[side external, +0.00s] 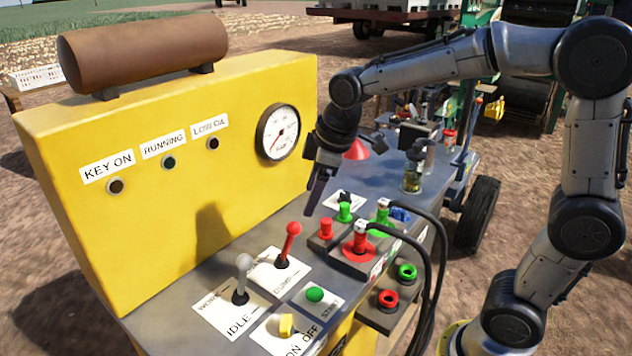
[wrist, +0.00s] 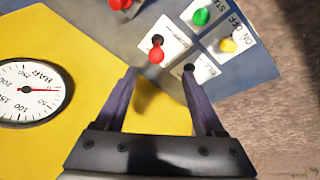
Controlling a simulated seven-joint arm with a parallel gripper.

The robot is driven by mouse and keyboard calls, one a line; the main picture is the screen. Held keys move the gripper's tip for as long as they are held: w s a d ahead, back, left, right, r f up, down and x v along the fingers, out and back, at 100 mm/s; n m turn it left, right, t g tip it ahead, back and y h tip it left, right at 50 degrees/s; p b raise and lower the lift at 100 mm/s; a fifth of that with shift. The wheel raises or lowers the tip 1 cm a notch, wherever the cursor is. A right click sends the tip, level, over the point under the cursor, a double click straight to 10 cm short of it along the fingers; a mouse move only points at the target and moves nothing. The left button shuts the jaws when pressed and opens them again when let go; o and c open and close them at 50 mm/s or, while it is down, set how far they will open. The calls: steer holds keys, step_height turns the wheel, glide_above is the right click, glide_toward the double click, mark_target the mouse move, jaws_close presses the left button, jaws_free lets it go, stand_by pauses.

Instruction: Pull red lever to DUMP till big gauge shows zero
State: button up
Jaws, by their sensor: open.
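The red lever (side external: 292,230) stands on a white label plate on the grey panel, tilted a little right in the side view. In the wrist view its red knob (wrist: 155,56) shows just past the fingertips, between their lines. My gripper (side external: 313,203) is open and empty, pointing down, above and right of the lever and apart from it. The two fingers (wrist: 160,72) show in the wrist view. The big gauge (side external: 279,132) is on the yellow upright panel. Its red needle points lower left in the side view. The gauge (wrist: 32,95) also shows in the wrist view; its exact reading is unclear.
A grey lever (side external: 241,280) marked IDLE stands left of the red lever. A green button (side external: 315,294) and a yellow switch (side external: 286,325) are in front. Red and green connectors (side external: 360,244) with black hoses (side external: 425,270) lie to the right. The yellow panel rises behind.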

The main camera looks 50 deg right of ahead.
steer(key=shift+v, duration=1.35)
steer(key=s+r+m+t, duration=0.2)
steer(key=s+r, duration=0.2)
steer(key=s, duration=0.7)
steer(key=s+d+f+m, duration=0.1)
steer(key=s+f+m, duration=0.4)
steer(key=s, duration=0.4)
steer(key=shift+s+f, duration=0.3)
steer(key=shift+f, duration=0.35)
